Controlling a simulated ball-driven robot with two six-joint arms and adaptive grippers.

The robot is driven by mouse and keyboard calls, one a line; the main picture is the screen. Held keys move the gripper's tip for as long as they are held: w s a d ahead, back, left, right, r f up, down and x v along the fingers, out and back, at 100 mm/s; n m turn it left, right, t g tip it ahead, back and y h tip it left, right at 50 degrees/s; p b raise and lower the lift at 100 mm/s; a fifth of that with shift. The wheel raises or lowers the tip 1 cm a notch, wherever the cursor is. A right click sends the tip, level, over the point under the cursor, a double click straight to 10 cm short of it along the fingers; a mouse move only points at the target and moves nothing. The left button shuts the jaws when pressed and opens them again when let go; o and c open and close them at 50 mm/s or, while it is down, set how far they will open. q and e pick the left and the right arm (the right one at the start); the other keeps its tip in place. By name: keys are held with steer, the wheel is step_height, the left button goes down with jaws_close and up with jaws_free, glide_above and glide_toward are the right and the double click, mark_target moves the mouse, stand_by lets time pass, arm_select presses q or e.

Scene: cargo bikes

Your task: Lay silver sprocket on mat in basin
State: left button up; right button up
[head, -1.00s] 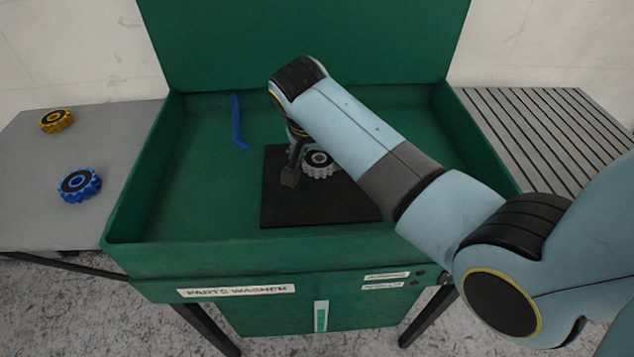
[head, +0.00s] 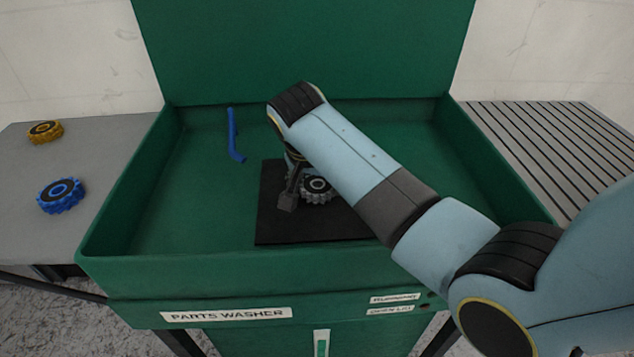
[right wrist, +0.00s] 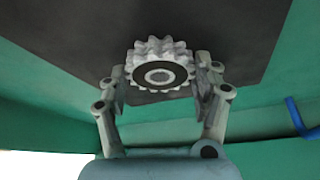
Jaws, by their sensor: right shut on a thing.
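The silver sprocket (head: 318,188) is over the black mat (head: 275,226) inside the green basin (head: 190,262). My right gripper (head: 303,190) is shut on it, partly hidden behind my right arm in the head view. In the right wrist view the sprocket (right wrist: 160,72) sits between the two fingers of the gripper (right wrist: 160,88), with the mat (right wrist: 90,35) beyond it. I cannot tell whether the sprocket touches the mat. My left gripper is not in view.
A blue hose (head: 233,135) stands at the basin's back left. A blue sprocket (head: 61,195) and a yellow sprocket (head: 45,132) lie on the grey side table (head: 40,235). A slatted rack (head: 560,140) is on the right.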

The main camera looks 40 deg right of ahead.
steer(key=o, duration=1.5)
steer(key=shift+f, duration=0.1)
steer(key=p+v, duration=0.1)
steer(key=v, duration=1.1)
steer(key=shift+d+r, duration=0.1)
steer(key=shift+r, duration=0.1)
steer(key=shift+w, duration=0.1)
